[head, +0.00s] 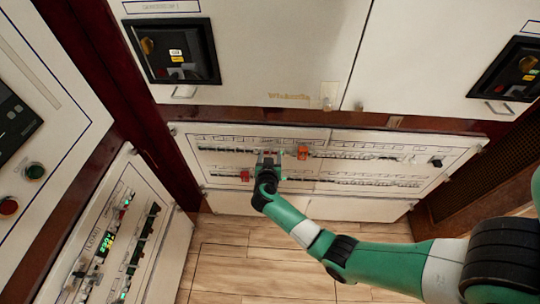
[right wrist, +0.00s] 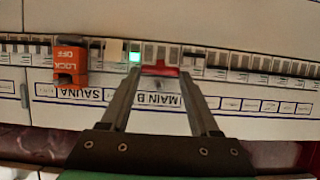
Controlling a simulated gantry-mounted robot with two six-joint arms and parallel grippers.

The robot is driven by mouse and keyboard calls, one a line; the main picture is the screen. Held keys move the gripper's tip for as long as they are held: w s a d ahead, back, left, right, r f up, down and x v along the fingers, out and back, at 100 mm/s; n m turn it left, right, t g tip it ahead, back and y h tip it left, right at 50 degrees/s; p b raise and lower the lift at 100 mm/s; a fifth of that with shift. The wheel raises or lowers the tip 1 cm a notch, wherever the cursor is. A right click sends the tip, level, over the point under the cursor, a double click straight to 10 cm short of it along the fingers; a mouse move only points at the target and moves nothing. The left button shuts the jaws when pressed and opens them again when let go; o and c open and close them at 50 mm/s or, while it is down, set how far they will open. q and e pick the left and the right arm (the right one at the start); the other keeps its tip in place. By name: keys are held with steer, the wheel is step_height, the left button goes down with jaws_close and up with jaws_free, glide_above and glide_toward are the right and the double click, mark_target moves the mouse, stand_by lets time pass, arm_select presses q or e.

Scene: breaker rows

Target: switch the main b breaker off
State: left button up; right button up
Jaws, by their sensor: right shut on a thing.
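The main b breaker shows a red lever (right wrist: 158,71) in the right wrist view, beside the upside-down label "MAIN B" (right wrist: 155,99). My right gripper (right wrist: 160,78) has its two fingertips at either side of this lever and is shut on it. A lit green indicator (right wrist: 135,57) sits just left of the lever. In the head view my right gripper (head: 269,157) is at the upper breaker row of the low white panel (head: 455,150); its jaws hide the breaker there. My left gripper is not in view.
An orange "LOCK OFF" piece (right wrist: 69,62) covers a breaker by the "SAUNA" label; the head view shows it right of my gripper (head: 302,152). A red piece (head: 245,176) sits on the lower row. A side panel (head: 110,245) stands at left. The wooden floor (head: 225,265) is clear.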

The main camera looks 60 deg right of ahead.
step_height(320, 180, down, 6)
steer(key=t+h+b, duration=0.4)
steer(key=h+b, duration=0.8)
steer(key=b, duration=1.7)
steer(key=shift+f+t, duration=0.2)
steer(key=shift+t, duration=0.2)
steer(key=o, duration=1.4)
steer(key=shift+c, duration=0.2)
